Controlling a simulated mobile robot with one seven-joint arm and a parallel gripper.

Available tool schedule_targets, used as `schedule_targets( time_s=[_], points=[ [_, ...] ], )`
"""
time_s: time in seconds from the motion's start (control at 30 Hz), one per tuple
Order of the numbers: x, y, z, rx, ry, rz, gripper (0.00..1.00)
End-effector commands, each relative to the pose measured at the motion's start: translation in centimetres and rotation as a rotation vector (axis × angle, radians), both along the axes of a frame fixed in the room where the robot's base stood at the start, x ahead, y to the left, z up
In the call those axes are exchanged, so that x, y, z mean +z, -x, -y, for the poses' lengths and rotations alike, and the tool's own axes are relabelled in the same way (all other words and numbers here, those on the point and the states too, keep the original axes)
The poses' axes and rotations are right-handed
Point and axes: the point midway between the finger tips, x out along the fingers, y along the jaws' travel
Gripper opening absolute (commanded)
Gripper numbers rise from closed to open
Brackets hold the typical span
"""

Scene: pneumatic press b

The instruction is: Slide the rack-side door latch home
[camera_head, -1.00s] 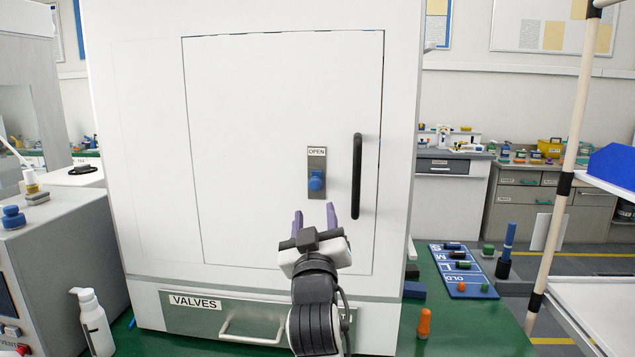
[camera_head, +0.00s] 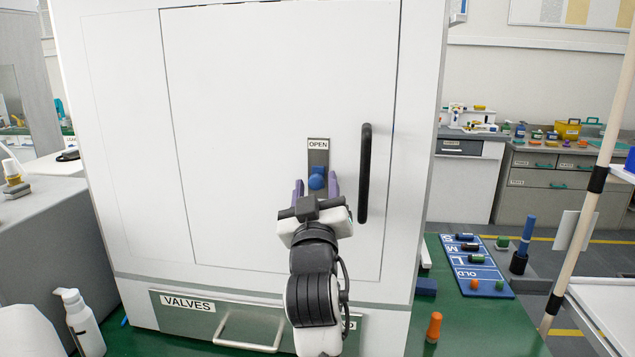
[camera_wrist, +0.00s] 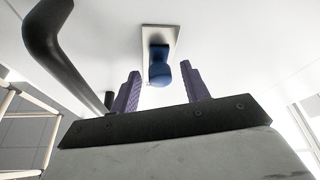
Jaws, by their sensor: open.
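The latch's blue knob (camera_head: 317,178) sits low on a metal plate (camera_head: 318,157) on the white door (camera_head: 270,90). A label reading OPEN is above it. The door looks closed in its frame. My gripper (camera_head: 316,187) is open, its two purple fingers pointing up at the door, one to each side of the knob in the head view. In the wrist view the knob (camera_wrist: 160,74) shows between and just beyond the fingertips (camera_wrist: 161,73). I see no contact. Nothing is held.
A black vertical door handle (camera_head: 365,173) is just right of my gripper, also large at the left of the wrist view (camera_wrist: 65,60). A VALVES drawer with a metal handle (camera_head: 250,331) is below. An orange object (camera_head: 434,327) stands on the green bench.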

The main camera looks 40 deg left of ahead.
Motion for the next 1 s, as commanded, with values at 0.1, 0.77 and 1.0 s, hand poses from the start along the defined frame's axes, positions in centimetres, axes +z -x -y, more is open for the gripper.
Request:
schedule_targets(
  time_s=[0.1, 0.77, 1.0],
  points=[
    [0.1, 0.1, 0.0, 0.000, 0.000, 0.000, 0.46],
    [0.1, 0.1, 0.0, 0.000, 0.000, 0.000, 0.00],
    [1.3, 0.0, 0.0, 0.000, 0.000, 0.001, 0.00]
  ],
)
